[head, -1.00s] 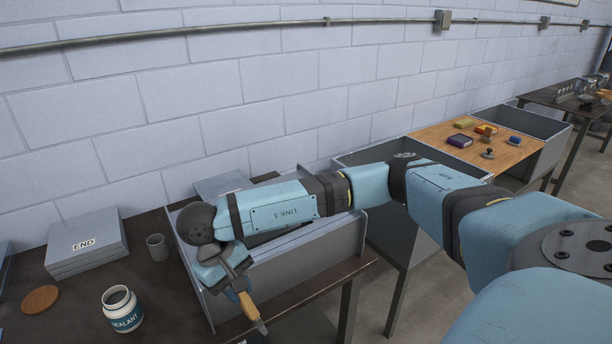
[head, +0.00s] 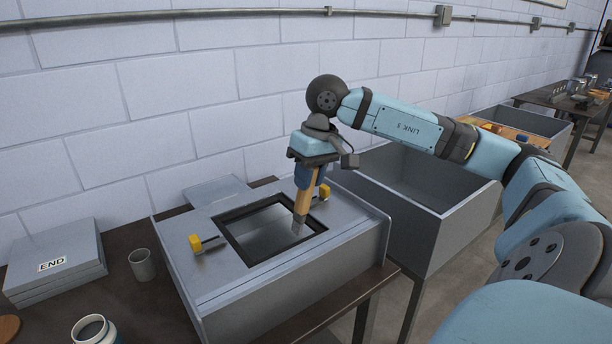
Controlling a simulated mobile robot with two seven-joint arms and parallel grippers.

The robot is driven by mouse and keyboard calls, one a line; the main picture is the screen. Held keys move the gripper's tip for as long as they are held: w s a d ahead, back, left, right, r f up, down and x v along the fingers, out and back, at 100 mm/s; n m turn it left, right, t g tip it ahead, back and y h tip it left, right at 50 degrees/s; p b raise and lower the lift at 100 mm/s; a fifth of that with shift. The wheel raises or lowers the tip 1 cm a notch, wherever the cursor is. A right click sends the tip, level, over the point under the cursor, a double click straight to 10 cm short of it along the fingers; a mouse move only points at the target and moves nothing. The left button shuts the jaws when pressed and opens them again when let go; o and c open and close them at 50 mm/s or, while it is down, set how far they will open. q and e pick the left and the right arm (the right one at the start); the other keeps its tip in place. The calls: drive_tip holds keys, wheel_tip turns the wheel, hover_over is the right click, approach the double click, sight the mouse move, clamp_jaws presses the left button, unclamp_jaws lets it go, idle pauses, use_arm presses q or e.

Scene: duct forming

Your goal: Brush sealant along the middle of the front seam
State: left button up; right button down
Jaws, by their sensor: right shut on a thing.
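My right gripper (head: 308,168) is shut on a brush (head: 302,204) with a wooden handle. The brush points down, its grey tip in front of the right part of the duct's framed opening; whether it touches anything is unclear. The duct (head: 335,250) is a grey sheet-metal box on the dark table, with a black-framed square opening and two yellow-handled fittings on top. Its front face is turned toward me, and no sealant bead is clear along its edges. The open sealant jar (head: 92,330) is cut off at the bottom left. My left gripper is out of view.
A grey cup (head: 142,264) and a stack of grey panels marked END (head: 55,265) stand left of the duct. A flat grey panel (head: 215,190) lies behind it. A deep grey bin (head: 440,225) stands to the right. The wall is close behind.

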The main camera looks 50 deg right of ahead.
drive_tip(key=w+a+f+p, duration=0.1)
drive_tip(key=w+a+p, duration=0.1)
drive_tip(key=a+p, duration=0.4)
drive_tip(key=w+a+p, duration=0.2)
drive_tip(key=a+p, duration=0.2)
drive_tip(key=a, duration=0.5)
drive_tip(key=f+b, duration=0.4)
drive_tip(key=b, duration=0.1)
drive_tip(key=shift+s+d+f, duration=0.25)
drive_tip(key=shift+d+f, duration=0.05)
drive_tip(key=shift+f, duration=0.1)
drive_tip(key=shift+f+b, duration=0.1)
drive_tip(key=shift+b, duration=0.3)
drive_tip(key=shift+f+b, duration=0.4)
drive_tip(key=shift+b, duration=0.1)
